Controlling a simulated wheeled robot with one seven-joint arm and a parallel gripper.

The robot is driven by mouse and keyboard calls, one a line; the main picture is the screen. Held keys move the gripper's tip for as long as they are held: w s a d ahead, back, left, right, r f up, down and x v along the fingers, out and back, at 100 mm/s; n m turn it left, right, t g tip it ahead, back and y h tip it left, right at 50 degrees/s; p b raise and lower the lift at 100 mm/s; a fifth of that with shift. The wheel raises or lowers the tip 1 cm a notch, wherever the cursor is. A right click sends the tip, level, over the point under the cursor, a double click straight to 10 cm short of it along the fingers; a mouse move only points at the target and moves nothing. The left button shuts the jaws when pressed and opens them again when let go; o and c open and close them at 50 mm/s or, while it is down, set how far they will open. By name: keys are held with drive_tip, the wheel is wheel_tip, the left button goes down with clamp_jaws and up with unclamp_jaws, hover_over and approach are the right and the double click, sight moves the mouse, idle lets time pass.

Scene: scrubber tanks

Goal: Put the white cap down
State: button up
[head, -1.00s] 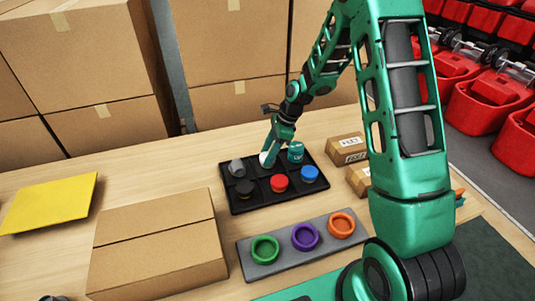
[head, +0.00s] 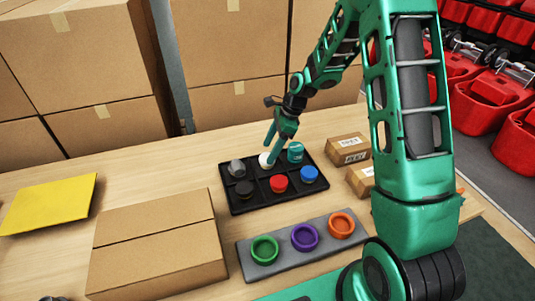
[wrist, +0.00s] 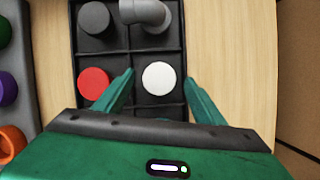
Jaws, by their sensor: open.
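The white cap (head: 266,160) sits in the back middle compartment of the black divided tray (head: 243,208). In the wrist view the white cap (wrist: 159,76) lies flat in its compartment, beside the red cap (wrist: 94,83). My gripper (head: 272,149) is just above the white cap. In the wrist view its open fingers (wrist: 158,74) stand on either side of the cap with gaps, and nothing is held. The cap's lower part is hidden in the compartment.
The tray also holds a grey elbow pipe (head: 236,168), a teal piece (head: 295,152), and black, red and blue (head: 309,173) caps. A grey strip with green, purple and orange rings (head: 341,225) lies in front. Small boxes (head: 348,148) stand right of the tray.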

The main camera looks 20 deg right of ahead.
drive_tip(key=v, duration=0.9)
drive_tip(key=s+d+r+n+h, duration=0.2)
drive_tip(key=s+d+r+n, duration=0.15)
drive_tip(key=s, duration=0.45)
drive_tip(key=s+d+r+n+h, duration=0.1)
drive_tip(key=s+d+r+n, duration=0.2)
drive_tip(key=s+d+r, duration=0.3)
drive_tip(key=s+d+n, duration=0.1)
drive_tip(key=s+n, duration=0.2)
drive_tip(key=s, duration=0.8)
drive_tip(key=s+d+n+h, duration=0.1)
drive_tip(key=s+n, duration=0.3)
drive_tip(key=s, duration=0.8)
drive_tip(key=shift+s+d+g, duration=0.3)
drive_tip(key=shift+d+g, duration=0.1)
drive_tip(key=shift+d, duration=0.3)
drive_tip(key=shift+r, duration=0.15)
